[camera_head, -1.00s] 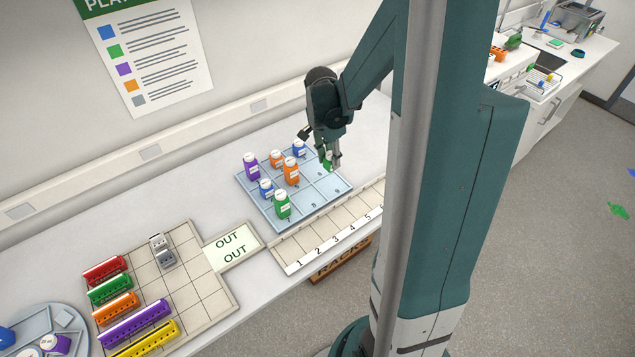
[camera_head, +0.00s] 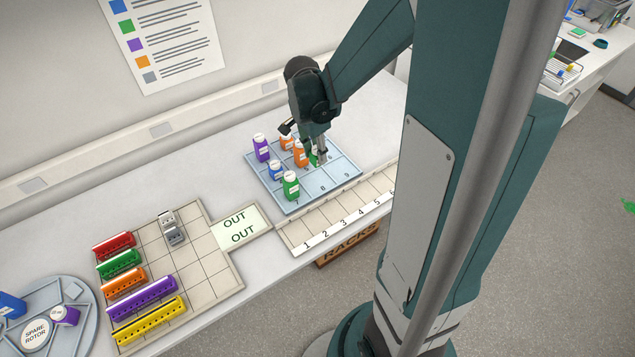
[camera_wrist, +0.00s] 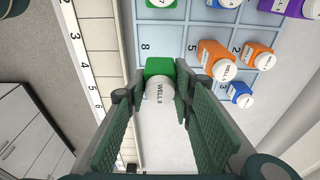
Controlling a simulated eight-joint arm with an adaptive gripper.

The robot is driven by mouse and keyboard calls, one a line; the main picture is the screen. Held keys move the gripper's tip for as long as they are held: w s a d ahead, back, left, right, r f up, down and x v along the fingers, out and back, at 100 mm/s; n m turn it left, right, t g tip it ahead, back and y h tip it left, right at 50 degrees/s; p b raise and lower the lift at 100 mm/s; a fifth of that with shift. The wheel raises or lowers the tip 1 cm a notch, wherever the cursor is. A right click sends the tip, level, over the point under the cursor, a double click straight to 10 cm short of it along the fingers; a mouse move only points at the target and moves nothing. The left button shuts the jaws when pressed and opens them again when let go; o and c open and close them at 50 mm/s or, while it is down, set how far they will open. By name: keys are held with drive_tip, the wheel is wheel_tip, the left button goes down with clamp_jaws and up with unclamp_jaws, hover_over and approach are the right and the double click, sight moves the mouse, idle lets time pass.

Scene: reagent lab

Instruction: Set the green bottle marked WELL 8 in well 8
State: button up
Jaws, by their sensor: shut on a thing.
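My gripper (camera_head: 321,160) is shut on a green bottle (camera_head: 314,159), which shows beside the fingers in the head view. In the wrist view, the bottle's green body (camera_wrist: 158,67) and its white cap lettered WELL 8 (camera_wrist: 160,89) sit between my fingers (camera_wrist: 160,100). The blue numbered tray (camera_head: 338,193) lies below; whether the bottle is clear of it I cannot tell exactly. Well 8 (camera_head: 323,188) is empty; its number shows just beyond the bottle in the wrist view (camera_wrist: 145,47). Another green bottle (camera_head: 291,185) stands upright in well 7.
Orange (camera_head: 300,153), blue (camera_head: 276,170) and purple (camera_head: 261,147) bottles stand in wells near my gripper. Well 9 (camera_head: 347,175) is empty. A numbered strip (camera_head: 340,226) runs along the tray's front. A beige rack board (camera_head: 215,265) with coloured racks lies at left.

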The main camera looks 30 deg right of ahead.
sight(317, 164)
drive_tip(key=shift+f, duration=2.95)
drive_tip(key=shift+f, duration=2.1)
drive_tip(key=shift+f+b, duration=0.15)
drive_tip(key=shift+b, duration=0.15)
drive_tip(key=o, duration=0.9)
drive_tip(key=shift+r, duration=0.3)
drive_tip(key=shift+a+r+p, duration=0.15)
drive_tip(key=shift+a+r, duration=0.15)
drive_tip(key=shift+r, duration=1.65)
drive_tip(key=shift+a+r+p, duration=0.1)
drive_tip(key=shift+a+r, duration=0.2)
drive_tip(key=shift+r, duration=1.6)
drive_tip(key=shift+a+r+p, duration=0.15)
drive_tip(key=shift+a+r, duration=0.15)
drive_tip(key=shift+r, duration=1.65)
